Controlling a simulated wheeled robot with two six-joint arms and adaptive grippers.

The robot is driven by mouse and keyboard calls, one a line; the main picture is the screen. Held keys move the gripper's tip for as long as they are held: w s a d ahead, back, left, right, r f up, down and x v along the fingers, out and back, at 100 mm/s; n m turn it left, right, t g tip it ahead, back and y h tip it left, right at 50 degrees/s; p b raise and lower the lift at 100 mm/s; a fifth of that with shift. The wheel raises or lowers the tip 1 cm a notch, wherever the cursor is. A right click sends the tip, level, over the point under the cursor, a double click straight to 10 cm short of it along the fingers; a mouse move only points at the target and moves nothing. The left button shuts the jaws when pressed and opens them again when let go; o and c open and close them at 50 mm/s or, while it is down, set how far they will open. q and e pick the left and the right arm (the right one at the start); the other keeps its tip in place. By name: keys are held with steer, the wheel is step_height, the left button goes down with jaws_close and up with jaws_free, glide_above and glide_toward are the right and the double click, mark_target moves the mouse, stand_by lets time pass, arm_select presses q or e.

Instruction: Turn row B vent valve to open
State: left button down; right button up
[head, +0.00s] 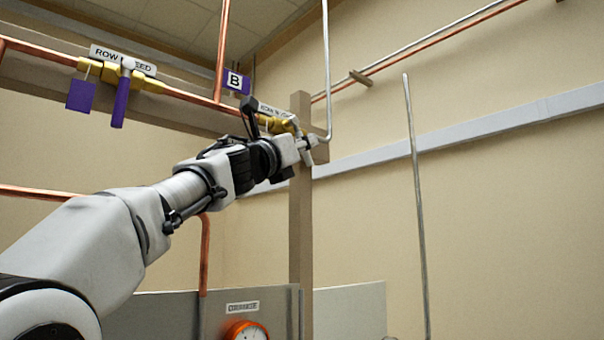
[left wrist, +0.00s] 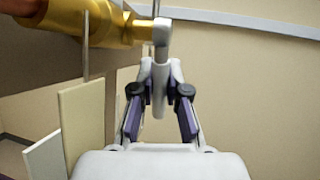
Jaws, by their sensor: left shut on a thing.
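The row B vent valve (head: 286,123) is a yellow brass body on the copper line beside the wooden post, partly hidden by my left arm. In the left wrist view its yellow body (left wrist: 95,22) fills the top left, and a pale grey lever handle (left wrist: 161,50) comes off its end. My left gripper (head: 308,150) is at the valve. In the left wrist view its fingers (left wrist: 160,108) stand either side of the handle and are shut on it. My right gripper is not seen.
The row feed valve (head: 119,92), with a purple handle, hangs left on the same pipe beside a purple tag (head: 80,95). A purple B sign (head: 236,82) is above. The wooden post (head: 300,220) stands close to the gripper. An orange gauge (head: 246,331) is below.

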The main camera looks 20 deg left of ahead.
arm_select(q)
steer(key=shift+w+d+r+n+t+b, duration=0.15)
steer(key=shift+w+n+t+b, duration=0.15)
steer(key=shift+t+b, duration=0.5)
steer(key=c, duration=1.4)
jaws_free()
steer(key=shift+o, duration=1.2)
steer(key=shift+s, duration=0.2)
steer(key=shift+s+r, duration=0.1)
steer(key=shift+s, duration=0.05)
